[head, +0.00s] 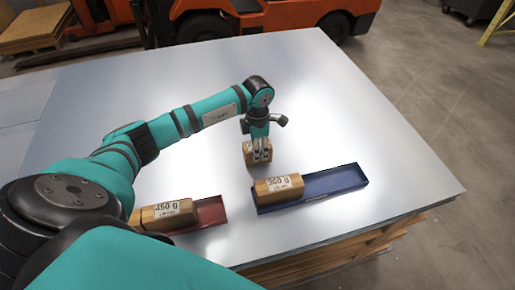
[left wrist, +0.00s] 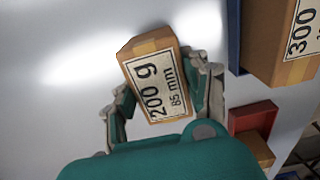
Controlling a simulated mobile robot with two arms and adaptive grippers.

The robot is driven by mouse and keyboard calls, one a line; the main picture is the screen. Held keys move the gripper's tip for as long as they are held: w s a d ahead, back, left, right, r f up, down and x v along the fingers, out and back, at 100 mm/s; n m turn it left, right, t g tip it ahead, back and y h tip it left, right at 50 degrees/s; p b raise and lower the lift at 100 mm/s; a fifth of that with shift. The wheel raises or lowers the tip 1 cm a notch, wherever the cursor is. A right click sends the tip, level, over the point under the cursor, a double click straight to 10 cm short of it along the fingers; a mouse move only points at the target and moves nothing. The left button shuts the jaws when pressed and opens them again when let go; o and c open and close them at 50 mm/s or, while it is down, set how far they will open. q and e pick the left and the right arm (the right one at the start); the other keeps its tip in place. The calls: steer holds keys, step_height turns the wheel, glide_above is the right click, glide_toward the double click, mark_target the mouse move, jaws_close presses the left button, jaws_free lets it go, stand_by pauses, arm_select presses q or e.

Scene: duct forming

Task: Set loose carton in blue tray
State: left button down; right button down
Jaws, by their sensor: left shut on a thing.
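The loose carton (head: 250,156) is a small brown box in the middle of the metal table. In the left wrist view its label reads 200 g, 85 mm (left wrist: 150,62). My left gripper (head: 261,150) is shut on it from above, with a finger on each side. I cannot tell whether the carton touches the table. The blue tray (head: 340,182) lies in front and to the right of it. A 300 g carton (head: 279,189) sits in the tray's left end, and the right end is empty. My right gripper is not in view.
A red tray (head: 212,212) with a carton marked 450 g (head: 168,213) lies at the table's front left. The metal table (head: 330,100) is bare behind and right of the blue tray. An orange vehicle (head: 240,15) stands beyond the table.

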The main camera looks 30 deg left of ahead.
arm_select(q)
step_height(320, 180, up, 7)
steer(key=p, duration=0.4)
steer(key=shift+r, duration=0.15)
steer(key=shift+d, duration=0.1)
